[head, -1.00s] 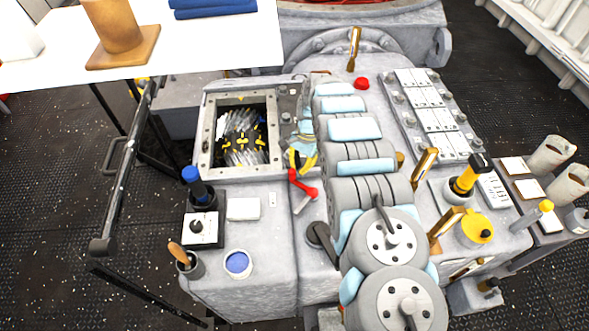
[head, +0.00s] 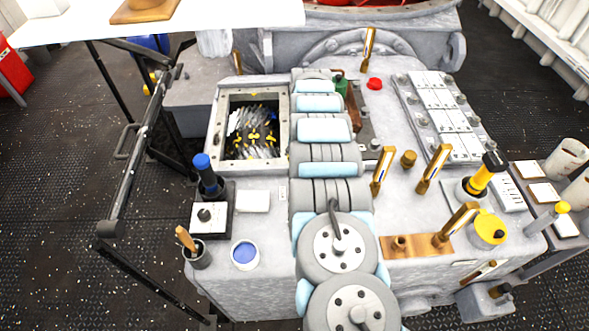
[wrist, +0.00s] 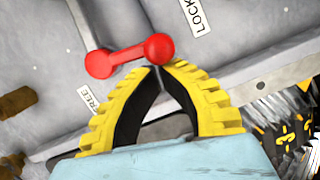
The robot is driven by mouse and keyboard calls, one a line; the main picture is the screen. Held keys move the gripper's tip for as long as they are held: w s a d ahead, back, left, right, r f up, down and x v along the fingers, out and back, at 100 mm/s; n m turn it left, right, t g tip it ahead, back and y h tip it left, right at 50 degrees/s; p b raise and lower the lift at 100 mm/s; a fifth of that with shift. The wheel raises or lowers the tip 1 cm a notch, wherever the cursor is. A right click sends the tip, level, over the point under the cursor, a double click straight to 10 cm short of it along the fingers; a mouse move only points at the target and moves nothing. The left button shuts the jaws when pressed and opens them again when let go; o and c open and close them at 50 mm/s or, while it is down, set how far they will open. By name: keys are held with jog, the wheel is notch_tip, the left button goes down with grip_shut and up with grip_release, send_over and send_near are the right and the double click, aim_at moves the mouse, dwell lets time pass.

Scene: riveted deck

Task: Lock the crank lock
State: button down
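The red crank lock (wrist: 130,55), a bar with a round knob at each end, shows in the wrist view on a grey metal surface. A LOCK label (wrist: 197,15) is at its upper right and a FREE label (wrist: 89,98) at its lower left. My gripper (wrist: 158,68) has two yellow toothed fingers with black inner pads. Its fingertips come together just below the right red knob, with nothing visible between them. I cannot tell whether they touch the knob. In the head view my arm hides both the gripper and the crank.
An open box of wires (head: 252,130) lies left of my arm. A blue-topped stick (head: 206,175), a brush cup (head: 195,252) and a blue-filled cup (head: 245,254) stand on the left. Brass levers (head: 432,170), a red button (head: 375,83) and a yellow-topped pot (head: 487,231) are on the right.

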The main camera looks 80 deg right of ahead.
jog(key=shift+a+n, duration=0.35)
jog(key=shift+n, duration=0.25)
dwell(0.3)
